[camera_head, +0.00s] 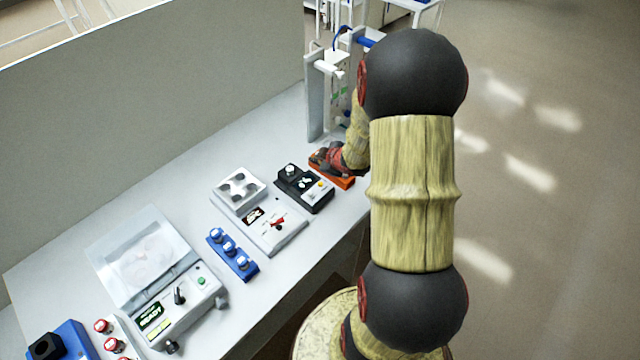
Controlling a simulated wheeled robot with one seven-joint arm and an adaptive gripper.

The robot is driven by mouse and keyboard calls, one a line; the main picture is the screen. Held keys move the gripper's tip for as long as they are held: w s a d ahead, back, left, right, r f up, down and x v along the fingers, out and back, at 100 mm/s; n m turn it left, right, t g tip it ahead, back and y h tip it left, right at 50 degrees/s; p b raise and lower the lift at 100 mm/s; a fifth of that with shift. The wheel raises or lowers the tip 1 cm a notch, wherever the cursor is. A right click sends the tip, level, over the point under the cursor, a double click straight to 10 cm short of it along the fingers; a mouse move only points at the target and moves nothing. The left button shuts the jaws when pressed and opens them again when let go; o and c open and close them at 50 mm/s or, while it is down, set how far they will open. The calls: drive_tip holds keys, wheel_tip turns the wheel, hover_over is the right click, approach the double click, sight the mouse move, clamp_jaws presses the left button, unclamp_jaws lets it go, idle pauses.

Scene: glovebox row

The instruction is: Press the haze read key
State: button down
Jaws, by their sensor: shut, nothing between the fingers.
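I cannot read any label that tells which key is the haze read key. A grey instrument (172,305) with a lit green display, a dark lever, a green button (201,281) and a raised clear lid (145,252) stands at the lower left of the bench. My arm reaches over the far right end of the bench. My gripper (325,163), small and partly hidden by my arm, is shut and empty, low over an orange device (342,181). I cannot tell whether it touches that device, whose top is mostly covered.
On the light bench (290,295) stand a black box (305,188) with knobs, a white instrument (268,222), a blue strip (233,255) with several knobs, and red-capped items (103,326). A white stand (328,95) is behind my gripper. A grey partition (170,110) runs along the back.

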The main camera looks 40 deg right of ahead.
sight(319, 185)
drive_tip(key=shift+f, duration=0.1)
wheel_tip(319, 185, down, 9)
drive_tip(key=b, duration=0.8)
drive_tip(key=shift+r, duration=0.2)
idle(0.9)
drive_tip(key=shift+f+b, duration=0.3)
drive_tip(key=shift+f, duration=0.1)
drive_tip(key=shift+f+b, duration=0.3)
drive_tip(key=shift+f, duration=0.1)
idle(0.5)
drive_tip(key=shift+r, duration=0.1)
drive_tip(key=shift+r+p, duration=0.75)
drive_tip(key=shift+p, duration=0.05)
drive_tip(key=shift+r, duration=0.1)
